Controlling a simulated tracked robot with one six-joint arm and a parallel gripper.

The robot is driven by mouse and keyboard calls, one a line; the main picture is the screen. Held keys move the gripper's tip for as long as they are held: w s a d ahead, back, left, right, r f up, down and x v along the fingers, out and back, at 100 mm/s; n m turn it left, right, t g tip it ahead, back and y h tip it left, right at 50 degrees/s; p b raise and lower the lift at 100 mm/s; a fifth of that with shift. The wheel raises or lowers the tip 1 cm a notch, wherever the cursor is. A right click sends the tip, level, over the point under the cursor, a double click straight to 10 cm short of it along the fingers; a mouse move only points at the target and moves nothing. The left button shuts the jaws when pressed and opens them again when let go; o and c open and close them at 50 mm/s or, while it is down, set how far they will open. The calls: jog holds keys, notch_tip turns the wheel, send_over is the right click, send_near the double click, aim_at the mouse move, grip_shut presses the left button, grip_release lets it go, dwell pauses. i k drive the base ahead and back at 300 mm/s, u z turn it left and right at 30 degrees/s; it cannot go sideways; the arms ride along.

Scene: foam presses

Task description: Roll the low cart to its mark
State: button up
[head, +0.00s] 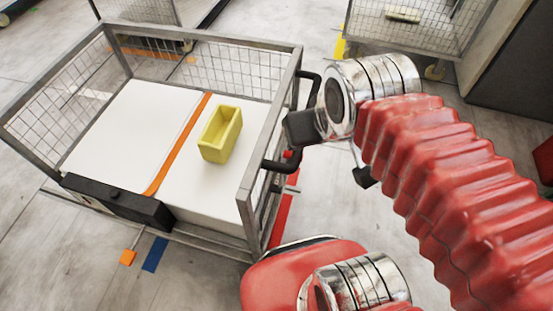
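The low cart (252,212) stands at the left and centre of the head view, a grey frame with wire mesh sides. It carries white slabs crossed by an orange strip, and a yellow open box (220,134). A black handle (280,166) sticks out from its right end. My gripper (299,127) is at the middle of this handle and covers part of its bar. Its fingertips are hidden, so I cannot tell whether they are closed around it.
Another mesh cart (440,40) stands at the top right, beside a dark cabinet (520,75). A yellow floor strip (340,46) lies near it. More mesh framing (140,10) is behind the low cart. Bare floor (60,270) shows at the lower left.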

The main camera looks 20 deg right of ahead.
aim_at(230, 210)
jog(key=k, duration=1.3)
jog(key=u, duration=0.5)
jog(key=i, duration=0.8)
jog(key=u, duration=0.25)
